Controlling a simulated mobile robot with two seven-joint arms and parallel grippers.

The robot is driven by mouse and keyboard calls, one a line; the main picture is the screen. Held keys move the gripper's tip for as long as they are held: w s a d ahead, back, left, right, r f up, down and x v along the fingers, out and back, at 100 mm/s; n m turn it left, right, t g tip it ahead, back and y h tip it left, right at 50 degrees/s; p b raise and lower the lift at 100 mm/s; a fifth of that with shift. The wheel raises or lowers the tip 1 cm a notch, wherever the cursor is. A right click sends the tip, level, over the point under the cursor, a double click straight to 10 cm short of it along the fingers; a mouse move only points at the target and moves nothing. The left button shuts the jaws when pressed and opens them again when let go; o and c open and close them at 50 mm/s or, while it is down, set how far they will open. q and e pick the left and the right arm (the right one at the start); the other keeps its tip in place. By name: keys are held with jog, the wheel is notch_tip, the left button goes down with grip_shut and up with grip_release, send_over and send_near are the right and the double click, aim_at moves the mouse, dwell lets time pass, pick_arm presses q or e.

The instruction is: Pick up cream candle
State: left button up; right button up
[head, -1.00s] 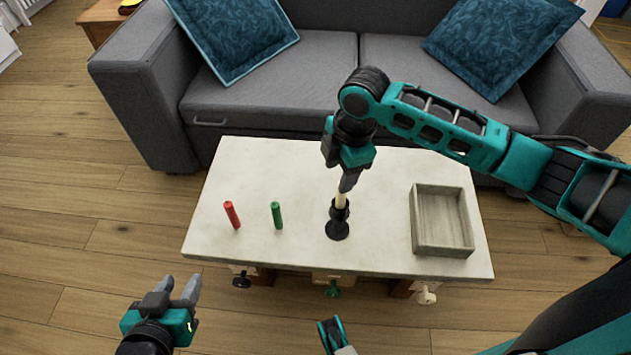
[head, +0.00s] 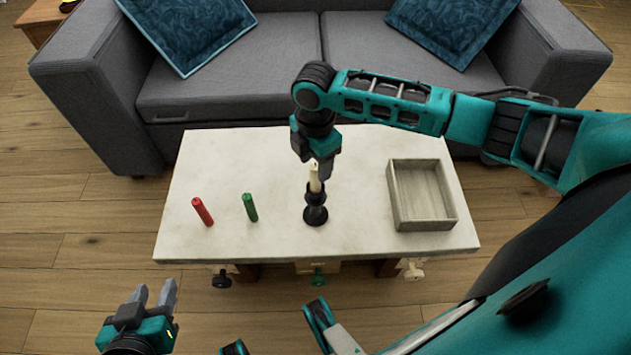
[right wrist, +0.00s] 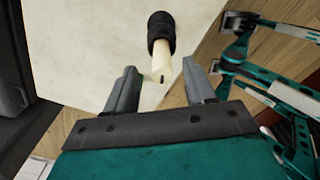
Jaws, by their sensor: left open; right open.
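The cream candle (head: 315,178) stands upright in a black candle holder (head: 315,213) on the white table. My right gripper (head: 319,172) is open above it, with its fingertips near the candle's top. In the right wrist view the cream candle (right wrist: 162,64) points toward my open right gripper (right wrist: 166,88), its wick end close to the gap between the two fingers. The black holder (right wrist: 161,35) shows beyond it. I cannot tell whether a finger touches the candle. My left gripper (head: 155,295) is open and empty, low at the left, in front of the table.
A grey tray (head: 395,205) is on the right and looks empty. A grey sofa (head: 230,95) stands behind the table.

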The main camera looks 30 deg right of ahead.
aim_at(316, 180)
notch_tip(316, 180, down, 4)
jog(key=shift+s+f+b, duration=0.1)
jog(key=shift+b, duration=0.55)
grip_shut()
